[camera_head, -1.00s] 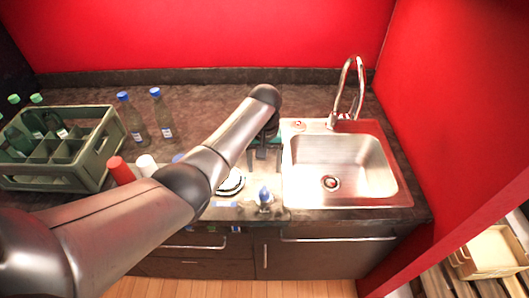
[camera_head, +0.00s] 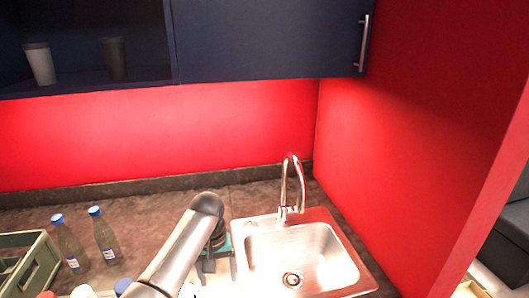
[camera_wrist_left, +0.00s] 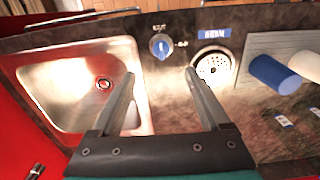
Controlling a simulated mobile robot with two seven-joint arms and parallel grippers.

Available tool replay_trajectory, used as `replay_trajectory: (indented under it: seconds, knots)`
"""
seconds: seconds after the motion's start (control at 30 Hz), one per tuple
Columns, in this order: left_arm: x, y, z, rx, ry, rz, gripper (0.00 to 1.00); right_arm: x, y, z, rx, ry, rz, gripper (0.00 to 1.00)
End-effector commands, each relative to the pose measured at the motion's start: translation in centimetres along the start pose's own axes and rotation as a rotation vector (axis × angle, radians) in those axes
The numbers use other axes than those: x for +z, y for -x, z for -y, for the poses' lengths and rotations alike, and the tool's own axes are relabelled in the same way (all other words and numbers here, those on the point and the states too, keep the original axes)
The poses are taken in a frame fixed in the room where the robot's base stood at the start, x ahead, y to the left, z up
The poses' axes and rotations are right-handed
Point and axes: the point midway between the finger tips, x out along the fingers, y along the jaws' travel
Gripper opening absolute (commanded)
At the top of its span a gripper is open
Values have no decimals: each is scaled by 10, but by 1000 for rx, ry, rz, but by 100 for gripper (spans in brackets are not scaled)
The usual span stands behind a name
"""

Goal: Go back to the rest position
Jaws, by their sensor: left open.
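My left gripper (camera_wrist_left: 158,98) is open in the left wrist view, with nothing between its two fingers. It hangs above the counter, beside the steel sink (camera_wrist_left: 82,82). In the head view my left arm reaches in from the bottom, and the left gripper (camera_head: 218,275) shows partly at the sink's left edge (camera_head: 236,262). Its fingertips are hard to make out there. My right gripper is not in view.
Two bottles with blue caps (camera_head: 72,246) (camera_head: 105,236) and a green crate (camera_head: 30,262) stand at left. A chrome faucet (camera_head: 290,185) rises behind the sink. A dark cabinet (camera_head: 270,40) hangs above. The wrist view shows a round white-rimmed piece (camera_wrist_left: 214,66) and a blue knob-like object (camera_wrist_left: 160,46).

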Motion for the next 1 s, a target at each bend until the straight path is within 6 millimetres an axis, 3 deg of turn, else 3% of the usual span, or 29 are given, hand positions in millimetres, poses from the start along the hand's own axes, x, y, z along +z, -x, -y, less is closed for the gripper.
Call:
replay_trajectory:
  seconds: [0.2,0.47,0.7,1.0]
  knots:
    - [51,-37,4,36,-114,-37,79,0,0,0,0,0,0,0]
    - [123,-57,22,69,-239,-111,79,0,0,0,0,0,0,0]
    - [189,-48,49,73,-329,-189,79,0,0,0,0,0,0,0]
    - [238,-21,76,53,-395,-256,79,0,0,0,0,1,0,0]
